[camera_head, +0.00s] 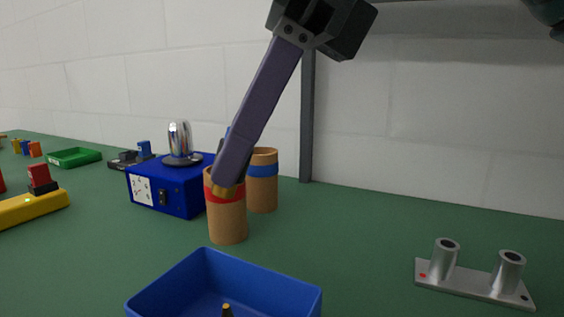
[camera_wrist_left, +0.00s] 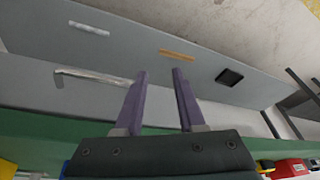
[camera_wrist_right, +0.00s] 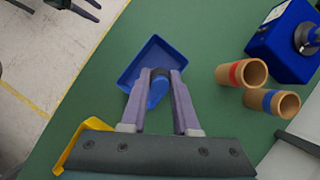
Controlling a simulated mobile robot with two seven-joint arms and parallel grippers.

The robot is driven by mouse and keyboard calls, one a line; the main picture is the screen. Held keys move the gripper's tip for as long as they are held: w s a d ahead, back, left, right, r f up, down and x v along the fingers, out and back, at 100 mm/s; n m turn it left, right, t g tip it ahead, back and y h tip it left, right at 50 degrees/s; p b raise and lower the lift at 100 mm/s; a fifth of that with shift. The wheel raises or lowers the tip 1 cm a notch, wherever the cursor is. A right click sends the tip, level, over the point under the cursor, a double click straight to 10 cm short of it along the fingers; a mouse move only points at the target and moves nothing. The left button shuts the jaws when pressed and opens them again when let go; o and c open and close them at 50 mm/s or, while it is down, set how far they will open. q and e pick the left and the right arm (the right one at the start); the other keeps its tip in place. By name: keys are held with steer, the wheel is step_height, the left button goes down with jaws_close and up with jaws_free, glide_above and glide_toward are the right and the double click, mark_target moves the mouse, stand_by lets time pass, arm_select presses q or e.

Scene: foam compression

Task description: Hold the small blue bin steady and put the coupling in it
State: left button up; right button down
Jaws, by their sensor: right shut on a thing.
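The small blue bin (camera_head: 290,291) is an open tray at the front of the green table, cut off by the head view's lower edge; it also shows in the right wrist view (camera_wrist_right: 137,70). A small dark, orange-tipped piece (camera_head: 227,310) shows within the bin. My left gripper (camera_wrist_left: 160,74) is open and empty.
A red-banded cup (camera_head: 228,222) and a blue-banded cup (camera_head: 264,185) stand behind the bin, next to a blue box (camera_head: 160,197) with a chrome dome. A metal plate with two tubes (camera_head: 470,283) lies at right. A yellow bar (camera_head: 30,210) and green tray (camera_head: 75,158) are at left.

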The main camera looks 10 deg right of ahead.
arm_select(q)
steer(key=w+a+f+m+t+y, duration=0.1)
steer(key=w+a+t+y, duration=0.1)
steer(key=w+a, duration=0.55)
steer(key=w+a+m+t+y, duration=0.15)
steer(key=w+a, duration=0.25)
steer(key=a, duration=0.6)
steer(key=w+a+r+m+t, duration=0.35)
steer(key=w+r+t, duration=0.55)
steer(key=w+r, duration=0.55)
steer(key=w+d+r+m+t+h, duration=0.2)
steer(key=w+d+r+m+h, duration=0.35)
steer(key=d, duration=0.25)
steer(key=m+g+y, duration=0.1)
steer(key=m+g, duration=1.6)
steer(key=m, duration=1.3)
glide_above(172, 292)
steer(key=s, duration=0.1)
steer(key=shift+s+a+r, duration=0.1)
steer(key=shift+a+r, duration=0.15)
steer(key=shift+a, duration=0.35)
steer(key=f, duration=0.3)
steer(key=w+f, duration=0.1)
steer(key=f, duration=0.3)
steer(key=d+f, duration=0.1)
steer(key=f, duration=0.3)
steer(key=shift+w+f, duration=0.2)
